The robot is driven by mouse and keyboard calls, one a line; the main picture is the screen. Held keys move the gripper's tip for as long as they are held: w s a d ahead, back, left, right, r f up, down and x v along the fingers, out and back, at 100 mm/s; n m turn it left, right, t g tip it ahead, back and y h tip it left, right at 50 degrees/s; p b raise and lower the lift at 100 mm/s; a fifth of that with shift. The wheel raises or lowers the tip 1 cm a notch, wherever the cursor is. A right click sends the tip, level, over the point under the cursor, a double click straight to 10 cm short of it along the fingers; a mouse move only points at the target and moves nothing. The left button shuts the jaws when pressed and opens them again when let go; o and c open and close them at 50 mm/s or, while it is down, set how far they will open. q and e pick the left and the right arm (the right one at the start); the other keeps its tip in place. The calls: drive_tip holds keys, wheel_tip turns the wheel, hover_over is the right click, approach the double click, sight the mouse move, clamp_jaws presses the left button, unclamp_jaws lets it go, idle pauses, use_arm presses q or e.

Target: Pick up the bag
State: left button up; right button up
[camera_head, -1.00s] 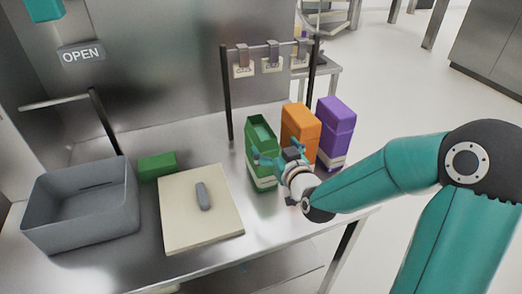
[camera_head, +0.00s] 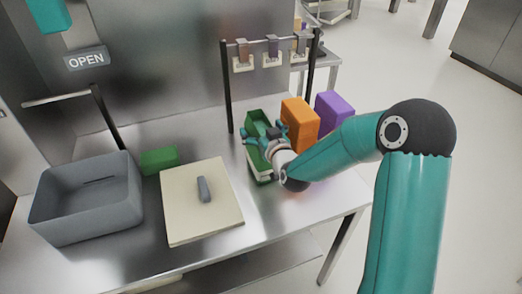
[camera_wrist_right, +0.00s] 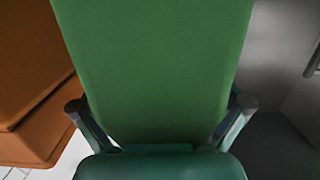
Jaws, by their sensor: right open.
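I cannot make out anything that is clearly a bag. The orange bin shows at left there (camera_wrist_right: 35,100).
A grey tub (camera_head: 88,200) stands at the table's left, near a green block (camera_head: 159,160). A cream board (camera_head: 190,222) with a grey handle-like piece (camera_head: 204,189) lies in the middle. A black-posted rack (camera_head: 228,95) with hanging tags stands behind the bins.

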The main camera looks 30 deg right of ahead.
drive_tip(key=c, duration=1.3)
drive_tip(key=shift+w+r, duration=0.1)
drive_tip(key=shift+r, duration=0.05)
drive_tip(key=shift+c, duration=0.8)
drive_tip(key=shift+r, duration=0.15)
